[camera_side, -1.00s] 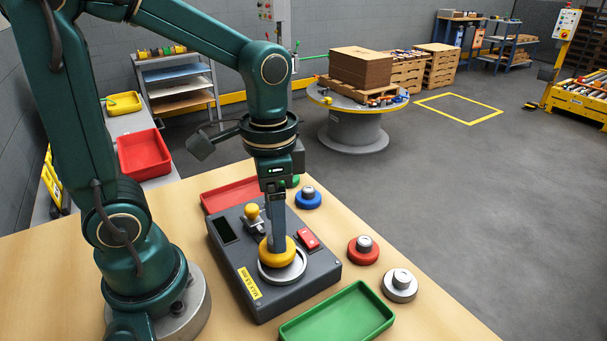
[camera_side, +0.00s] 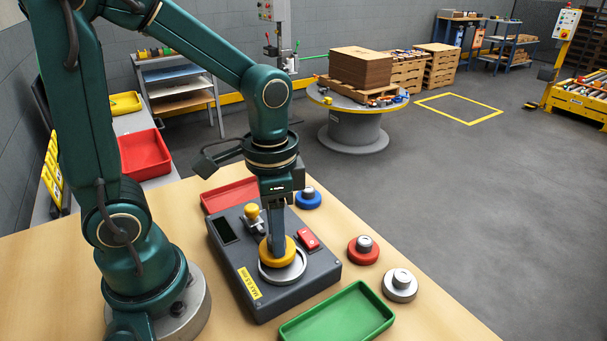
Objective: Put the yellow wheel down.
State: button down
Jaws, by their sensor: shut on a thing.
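The yellow wheel (camera_side: 286,253) is at the round silver plate (camera_side: 270,275) on top of the dark grey machine box (camera_side: 250,287). My gripper (camera_side: 277,242) points straight down and is shut on the yellow wheel. The wheel looks level and low over the plate; I cannot tell whether it touches it. The fingertips are partly hidden by the wheel.
A yellow-knobbed lever (camera_side: 252,212) and a red switch (camera_side: 308,239) stand close to my gripper on the box. Blue (camera_side: 308,200), red (camera_side: 363,252) and silver (camera_side: 400,286) wheels stand to the right. A green tray (camera_side: 338,318) lies in front, a red tray (camera_side: 229,194) behind.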

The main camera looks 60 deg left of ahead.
jog(key=shift+r, duration=0.15)
jog(key=shift+r, duration=0.55)
jog(key=r, duration=0.3)
jog(key=shift+a, duration=0.3)
jog(key=s+a+r, duration=0.4)
jog(key=a+r, duration=0.2)
jog(key=a, duration=0.4)
jog(key=w+a+f, duration=0.1)
jog(key=w+a, duration=0.4)
jog(key=a, duration=0.2)
jog(key=a+f, duration=0.1)
jog(key=f, duration=0.2)
jog(key=w+a+f+n, duration=0.1)
jog(key=a+f, duration=0.1)
jog(key=f, duration=0.1)
jog(key=a+f+n, duration=0.1)
jog(key=a+f, duration=0.1)
jog(key=f, duration=0.2)
jog(key=shift+w+a, duration=0.2)
jog(key=shift+a, duration=0.05)
jog(key=shift+f, duration=2.25)
jog(key=shift+f, duration=0.1)
